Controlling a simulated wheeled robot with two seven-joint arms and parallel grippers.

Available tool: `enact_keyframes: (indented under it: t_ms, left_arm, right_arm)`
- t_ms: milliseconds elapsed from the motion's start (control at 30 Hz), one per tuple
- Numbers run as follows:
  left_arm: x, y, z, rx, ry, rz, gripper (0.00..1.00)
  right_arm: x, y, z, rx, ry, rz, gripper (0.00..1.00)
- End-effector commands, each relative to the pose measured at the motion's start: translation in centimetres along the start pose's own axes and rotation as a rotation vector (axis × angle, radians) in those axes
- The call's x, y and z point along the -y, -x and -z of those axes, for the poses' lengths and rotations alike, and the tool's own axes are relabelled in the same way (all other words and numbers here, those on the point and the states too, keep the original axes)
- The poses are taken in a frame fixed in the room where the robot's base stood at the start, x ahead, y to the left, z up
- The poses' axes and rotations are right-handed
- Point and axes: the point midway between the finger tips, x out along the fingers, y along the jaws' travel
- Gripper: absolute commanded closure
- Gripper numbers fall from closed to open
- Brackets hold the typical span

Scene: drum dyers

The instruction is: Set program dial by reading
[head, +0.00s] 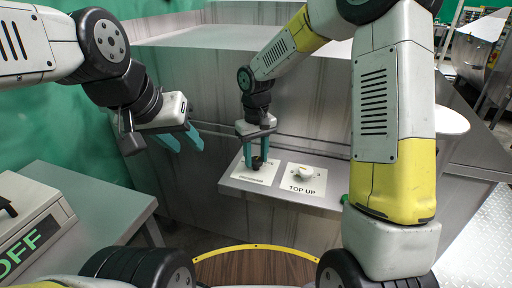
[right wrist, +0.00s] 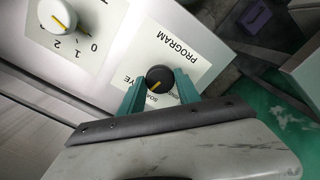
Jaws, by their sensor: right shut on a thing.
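The program dial is a black knob (right wrist: 158,78) with a yellow pointer line, on a white plate (right wrist: 196,47) marked PROGRAM. In the right wrist view the plate is upside down and the pointer slants toward the lower left, near partly hidden lettering. My right gripper (head: 258,162) reaches down onto the dial. Its teal fingers close on the knob from both sides, as the right wrist view (right wrist: 160,92) shows. Some markings around the knob are covered by the fingers. My left gripper (head: 183,140) is open and empty, in the air left of the dial shelf.
A white knob (head: 302,172) on a TOP UP plate sits right of the program dial, on the same metal shelf (head: 270,191). A box marked OFF (head: 35,225) stands on a grey table (head: 95,195) at the left. A green thing (head: 344,199) shows at the shelf's right end.

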Motion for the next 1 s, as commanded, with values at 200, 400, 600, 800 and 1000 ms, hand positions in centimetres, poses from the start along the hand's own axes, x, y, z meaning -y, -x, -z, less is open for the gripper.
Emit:
enact_keyframes:
  t_ms: [200,400,600,800,1000]
  left_arm:
    - [0.0,0.0,0.0,0.0,0.0,0.0,0.64]
    - [0.0,0.0,0.0,0.0,0.0,0.0,0.64]
    - [0.0,0.0,0.0,0.0,0.0,0.0,0.64]
    - [0.0,0.0,0.0,0.0,0.0,0.0,0.64]
    - [0.0,0.0,0.0,0.0,0.0,0.0,0.64]
  right_arm:
    - [-0.03,0.03,0.05,-0.002,0.19,0.0,1.0]
    - [0.0,0.04,0.07,-0.002,0.332,0.0,1.0]
    - [-0.02,0.04,0.07,-0.002,0.426,-0.001,1.0]
    - [-0.04,0.04,0.08,-0.002,0.475,-0.001,1.0]
    - [-0.03,0.04,0.08,-0.002,0.488,-0.001,1.0]
